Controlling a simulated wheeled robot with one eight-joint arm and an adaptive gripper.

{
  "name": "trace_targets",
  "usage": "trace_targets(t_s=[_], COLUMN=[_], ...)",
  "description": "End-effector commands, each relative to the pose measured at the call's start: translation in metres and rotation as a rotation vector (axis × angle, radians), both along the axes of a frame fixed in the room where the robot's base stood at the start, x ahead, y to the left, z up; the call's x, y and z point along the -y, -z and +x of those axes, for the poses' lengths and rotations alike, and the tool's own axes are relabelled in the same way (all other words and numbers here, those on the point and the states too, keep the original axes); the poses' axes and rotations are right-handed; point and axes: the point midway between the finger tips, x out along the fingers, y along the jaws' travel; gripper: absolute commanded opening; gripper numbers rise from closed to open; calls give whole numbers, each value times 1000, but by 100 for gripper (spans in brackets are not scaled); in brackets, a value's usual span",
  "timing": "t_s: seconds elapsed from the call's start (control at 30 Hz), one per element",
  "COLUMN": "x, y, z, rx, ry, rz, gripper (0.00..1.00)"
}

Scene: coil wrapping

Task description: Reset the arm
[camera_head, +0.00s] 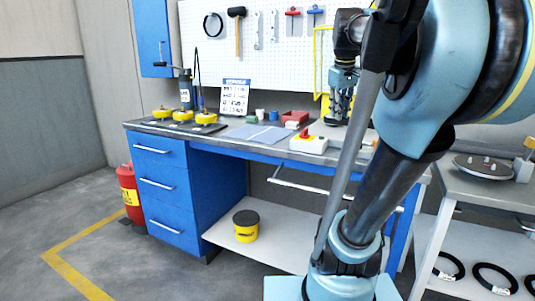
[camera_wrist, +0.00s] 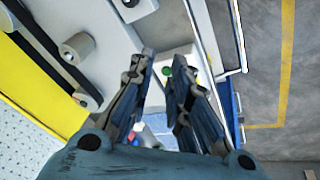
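My gripper (camera_head: 338,116) hangs fingers-down over the right part of the blue workbench (camera_head: 268,149), in front of the pegboard. In the wrist view, its two fingers (camera_wrist: 163,62) are apart with nothing held between them. A pale surface with a small green round spot shows beyond the gap. My large light-blue arm fills the right of the head view and hides part of the bench.
A white box with a red and yellow switch (camera_head: 308,142) stands left of my gripper. Yellow-based items (camera_head: 183,115) stand at the bench's left end. A side table (camera_head: 465,184) with a round metal plate (camera_head: 484,167) is at right. Open floor lies at left.

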Motion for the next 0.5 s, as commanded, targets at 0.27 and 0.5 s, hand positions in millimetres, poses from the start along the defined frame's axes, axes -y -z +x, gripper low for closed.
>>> trace_targets(t_s=[0.27, 0.5], x=[-31, -47], y=[151, 264], z=[-84, -150], rx=[-51, -93], ry=[181, 319], rz=[96, 153], gripper=[17, 17])
